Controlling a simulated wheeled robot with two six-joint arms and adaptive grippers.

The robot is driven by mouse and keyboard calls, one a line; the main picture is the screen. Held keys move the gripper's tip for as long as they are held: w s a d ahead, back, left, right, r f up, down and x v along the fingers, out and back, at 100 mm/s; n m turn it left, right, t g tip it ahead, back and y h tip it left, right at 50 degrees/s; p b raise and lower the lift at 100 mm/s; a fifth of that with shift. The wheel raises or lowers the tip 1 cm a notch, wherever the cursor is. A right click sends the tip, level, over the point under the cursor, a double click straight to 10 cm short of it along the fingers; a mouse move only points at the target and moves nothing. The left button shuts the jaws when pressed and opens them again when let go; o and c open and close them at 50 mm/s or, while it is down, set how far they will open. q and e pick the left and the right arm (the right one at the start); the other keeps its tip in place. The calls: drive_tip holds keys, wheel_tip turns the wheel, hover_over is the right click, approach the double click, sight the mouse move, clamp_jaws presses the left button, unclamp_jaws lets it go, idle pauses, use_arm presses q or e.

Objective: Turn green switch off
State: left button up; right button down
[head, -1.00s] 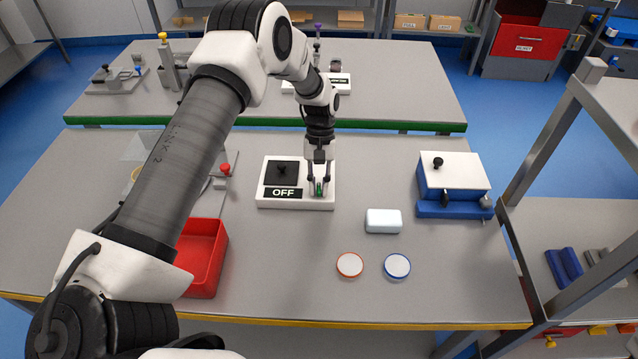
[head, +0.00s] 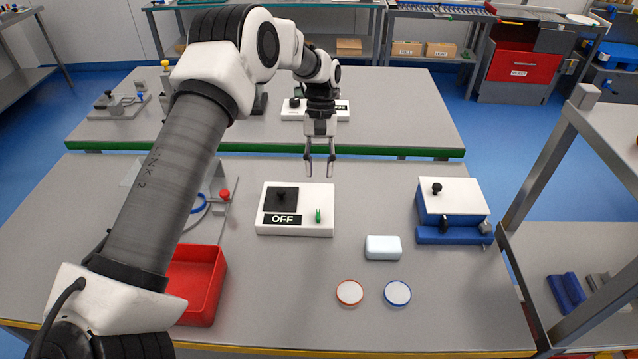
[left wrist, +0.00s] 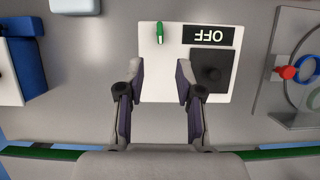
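The green switch (head: 318,216) is a small lever on the right part of a white switch box (head: 312,230). A black plate with "OFF" (head: 283,219) is beside it, and a black knob (head: 281,197) sits behind the label. My left gripper (head: 319,174) is open and empty, above and behind the box, apart from the switch. In the left wrist view the green switch (left wrist: 159,33) shows upright in the picture, beyond the open fingers (left wrist: 161,80). My right gripper is not in view.
A red bin (head: 203,283) stands at the left. A blue box with a white lid (head: 450,205) stands at the right. A white block (head: 383,247) and two round lids (head: 350,292) lie in front. The table between them is clear.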

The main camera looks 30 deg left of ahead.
sight(318, 213)
use_arm(q)
drive_tip(key=shift+n+h, duration=0.3)
drive_tip(key=shift+n, duration=0.2)
drive_tip(key=p+x, duration=0.2)
drive_tip(key=x, duration=0.3)
drive_tip(key=p+x, duration=0.2)
drive_tip(key=x, duration=0.4)
drive_tip(key=shift+a+f, duration=0.1)
drive_tip(key=shift+a, duration=0.1)
drive_tip(key=shift+f, duration=0.35)
drive_tip(key=shift+s, duration=0.1)
clamp_jaws()
